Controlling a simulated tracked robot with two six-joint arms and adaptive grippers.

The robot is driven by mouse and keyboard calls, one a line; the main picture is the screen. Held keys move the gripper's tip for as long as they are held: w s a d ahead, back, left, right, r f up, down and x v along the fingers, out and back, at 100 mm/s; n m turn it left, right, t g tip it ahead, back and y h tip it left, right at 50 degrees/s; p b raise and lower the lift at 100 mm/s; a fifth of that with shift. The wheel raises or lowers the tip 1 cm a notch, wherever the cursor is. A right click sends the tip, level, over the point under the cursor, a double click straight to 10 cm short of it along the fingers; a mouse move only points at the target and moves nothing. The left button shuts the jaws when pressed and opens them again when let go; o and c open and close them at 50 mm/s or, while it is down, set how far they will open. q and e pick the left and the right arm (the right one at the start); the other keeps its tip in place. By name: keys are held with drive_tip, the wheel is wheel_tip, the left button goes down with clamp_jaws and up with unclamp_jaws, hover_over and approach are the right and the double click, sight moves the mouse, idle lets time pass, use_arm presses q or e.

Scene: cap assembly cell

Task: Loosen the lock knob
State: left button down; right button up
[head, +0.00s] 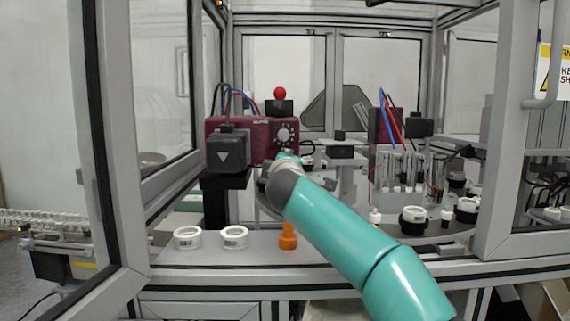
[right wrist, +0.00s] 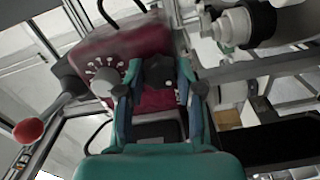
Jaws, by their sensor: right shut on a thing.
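The maroon unit (head: 255,130) stands behind the cell's front opening, with a round pale dial (head: 284,135) on its face. It also shows in the right wrist view (right wrist: 110,45). My right gripper (head: 287,157) is just below the dial, and its arm hides what it holds in the head view. In the right wrist view its fingers (right wrist: 160,92) are on either side of a black lock knob (right wrist: 159,70) at the unit, and are shut on it. The dial (right wrist: 104,81) lies left of the fingers. My left gripper is in neither view.
A red ball lever (head: 280,93) sticks up above the unit. White rings (head: 187,237) and an orange cone (head: 288,236) stand on the front ledge. Grey door frames (head: 105,160) flank the opening. Another maroon unit (head: 384,125) and several fixtures stand at right.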

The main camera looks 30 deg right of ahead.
drive_tip(key=shift+w+a+f, duration=0.1)
drive_tip(key=shift+w+f, duration=0.05)
drive_tip(key=shift+f, duration=0.3)
drive_tip(key=o, duration=1.2)
drive_tip(key=shift+r, duration=0.1)
drive_tip(key=shift+c, duration=0.2)
drive_tip(key=shift+s+r, duration=0.2)
drive_tip(key=shift+r, duration=0.05)
drive_tip(key=v, duration=1.2)
drive_tip(key=shift+f, duration=0.15)
